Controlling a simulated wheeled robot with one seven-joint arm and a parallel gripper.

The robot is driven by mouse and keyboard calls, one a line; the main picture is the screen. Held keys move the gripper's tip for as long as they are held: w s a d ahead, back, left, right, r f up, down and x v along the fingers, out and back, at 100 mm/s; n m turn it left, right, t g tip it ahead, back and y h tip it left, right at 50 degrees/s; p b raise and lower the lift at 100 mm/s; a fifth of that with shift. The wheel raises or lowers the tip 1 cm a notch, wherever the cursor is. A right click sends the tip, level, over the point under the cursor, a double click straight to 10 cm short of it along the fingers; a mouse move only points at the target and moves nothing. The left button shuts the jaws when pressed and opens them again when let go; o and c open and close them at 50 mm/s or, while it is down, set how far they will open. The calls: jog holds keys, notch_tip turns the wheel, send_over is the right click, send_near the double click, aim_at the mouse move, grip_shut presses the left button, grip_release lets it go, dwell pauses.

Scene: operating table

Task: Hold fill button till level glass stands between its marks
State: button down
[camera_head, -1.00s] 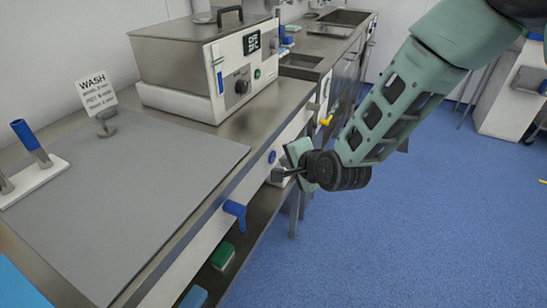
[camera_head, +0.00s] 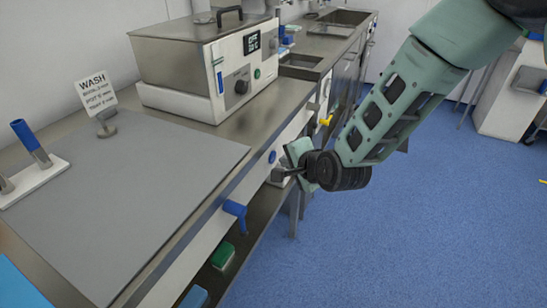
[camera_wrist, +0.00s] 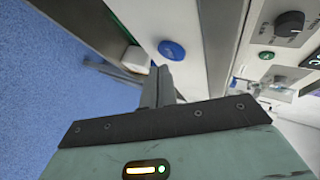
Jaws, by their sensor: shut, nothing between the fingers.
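The round blue fill button (camera_head: 272,157) sits on the white front panel below the counter edge. It also shows in the wrist view (camera_wrist: 172,50), just beyond my fingertips. My gripper (camera_head: 277,174) is shut and empty, close to that panel and slightly below the button in the head view. In the wrist view my fingers (camera_wrist: 163,72) point at the panel beside the button; I cannot tell whether they touch it. The level glass (camera_head: 220,82) is a narrow upright strip with blue in it on the left of the steel bath's front. Its marks are too small to read.
The steel bath (camera_head: 180,58) has a display (camera_head: 252,42), a dark knob (camera_head: 241,87) and a green button (camera_head: 257,73). A blue tap handle (camera_head: 235,211) and a yellow one (camera_head: 326,121) stick out from the counter front.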

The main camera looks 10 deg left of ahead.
jog(key=shift+a, duration=0.15)
dwell(0.4)
jog(key=shift+w+a, duration=0.15)
jog(key=shift+a, duration=0.1)
jog(key=shift+w+a, duration=0.15)
jog(key=shift+a, duration=0.25)
dwell(1.8)
dwell(3.0)
jog(key=shift+s+d+b, duration=0.3)
jog(key=shift+d+b, duration=0.05)
jog(key=shift+d, duration=0.4)
jog(key=shift+d, duration=0.1)
jog(key=shift+s+d+b, duration=0.1)
jog(key=shift+s+d, duration=0.2)
jog(key=shift+d, duration=0.45)
jog(key=shift+s+d+b, duration=0.15)
jog(key=shift+s+d, duration=0.1)
jog(key=shift+d, duration=0.55)
jog(key=shift+s+d+b, duration=0.1)
jog(key=shift+s+d, duration=0.2)
jog(key=shift+d, duration=0.45)
